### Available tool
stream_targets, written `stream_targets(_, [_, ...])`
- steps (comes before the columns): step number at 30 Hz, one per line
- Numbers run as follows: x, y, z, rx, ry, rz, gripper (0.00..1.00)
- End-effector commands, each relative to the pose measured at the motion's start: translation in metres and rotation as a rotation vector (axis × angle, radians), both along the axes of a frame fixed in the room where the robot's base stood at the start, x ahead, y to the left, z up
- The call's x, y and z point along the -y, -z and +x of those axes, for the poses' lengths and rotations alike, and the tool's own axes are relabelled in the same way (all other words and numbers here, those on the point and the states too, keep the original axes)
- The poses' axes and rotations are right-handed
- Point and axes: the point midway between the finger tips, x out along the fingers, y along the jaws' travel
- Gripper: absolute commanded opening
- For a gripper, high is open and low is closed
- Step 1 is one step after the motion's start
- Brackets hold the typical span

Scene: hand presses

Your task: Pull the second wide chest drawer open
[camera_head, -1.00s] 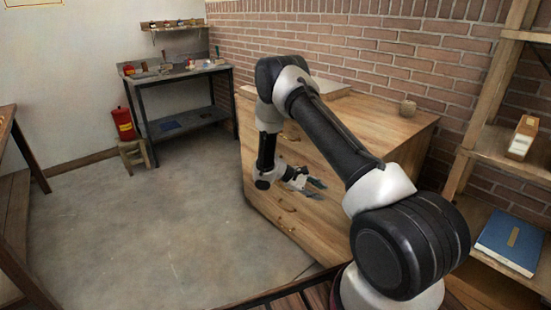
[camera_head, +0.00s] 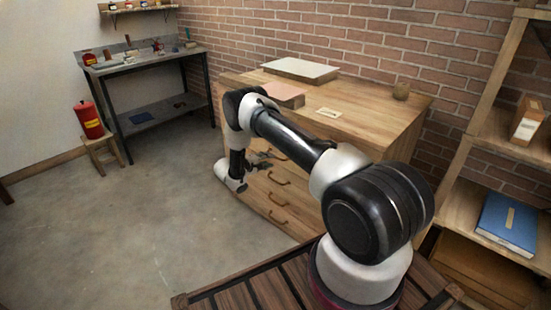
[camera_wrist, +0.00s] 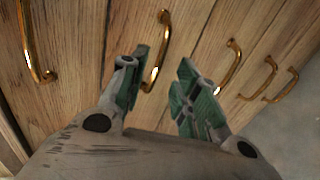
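The wide wooden chest (camera_head: 330,162) stands against the brick wall in the head view, with brass handles down its drawer fronts. My gripper (camera_head: 265,160) is close in front of its upper drawers. In the wrist view, several handles run from left to right, with floor beyond the right end. The second handle from the left (camera_wrist: 163,45) is just past my gripper (camera_wrist: 160,90), nearest the left finger and partly hidden by it. The fingers are spread apart with nothing between them. Contact with the handle cannot be told. The drawers look shut.
A shelf with a blue book (camera_head: 508,232) stands at right. A red canister (camera_head: 88,120) is on a stool at left. Floor before the chest is clear.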

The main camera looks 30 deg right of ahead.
Motion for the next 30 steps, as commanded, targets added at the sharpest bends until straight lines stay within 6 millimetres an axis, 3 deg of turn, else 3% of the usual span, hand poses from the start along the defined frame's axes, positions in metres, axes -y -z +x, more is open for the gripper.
stream_targets(12, [0.058,0.019,0.02,-0.001,0.002,0.0,0.32])
stream_targets(23, [0.065,0.021,0.023,-0.002,0.0,-0.001,0.32])
stream_targets(28, [0.065,0.021,0.023,-0.002,0.0,0.0,0.04])
stream_targets(30, [0.065,0.021,0.023,-0.002,0.0,0.0,0.0])
